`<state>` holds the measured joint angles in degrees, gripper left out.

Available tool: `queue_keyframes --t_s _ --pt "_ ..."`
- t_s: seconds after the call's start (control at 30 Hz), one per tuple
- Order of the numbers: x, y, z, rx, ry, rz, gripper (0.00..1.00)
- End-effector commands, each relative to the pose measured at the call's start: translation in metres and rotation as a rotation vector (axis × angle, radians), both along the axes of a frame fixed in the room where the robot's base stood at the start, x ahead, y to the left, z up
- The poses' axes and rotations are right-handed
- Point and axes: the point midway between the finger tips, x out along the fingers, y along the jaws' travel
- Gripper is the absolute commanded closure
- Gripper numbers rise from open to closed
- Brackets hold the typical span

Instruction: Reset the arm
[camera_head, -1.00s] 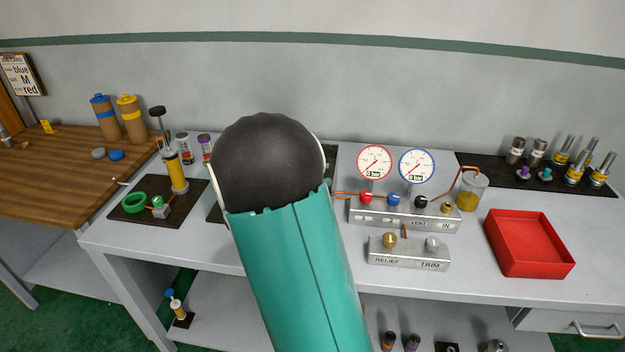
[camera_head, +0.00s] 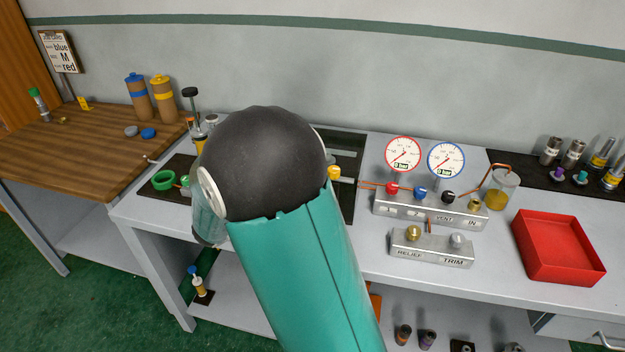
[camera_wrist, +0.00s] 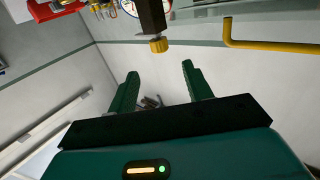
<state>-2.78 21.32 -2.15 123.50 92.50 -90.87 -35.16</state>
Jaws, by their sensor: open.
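My gripper (camera_wrist: 160,88) shows in the wrist view as two green fingers spread apart, with nothing between them. The wrist view is tilted, with the wall behind the fingers and a dark bar with a yellow knob (camera_wrist: 158,45) above them. In the head view my teal arm with its black joint stands in front of the bench, and my gripper is hidden there.
The grey bench (camera_head: 370,258) holds a gauge manifold (camera_head: 430,208), a relief and trim block (camera_head: 430,247), a red tray (camera_head: 558,247) and a jar (camera_head: 502,190). A wooden table (camera_head: 80,160) with two brown canisters (camera_head: 150,98) stands left. My arm hides the bench's middle.

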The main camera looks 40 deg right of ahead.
Motion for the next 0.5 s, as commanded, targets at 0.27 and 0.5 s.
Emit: queue_keyframes --t_s 0.27,0.5 --pt "0.0000 0.0064 0.0001 0.000 0.000 -0.001 0.50" --pt "0.0001 0.0062 0.0000 0.000 0.000 -0.001 0.50"
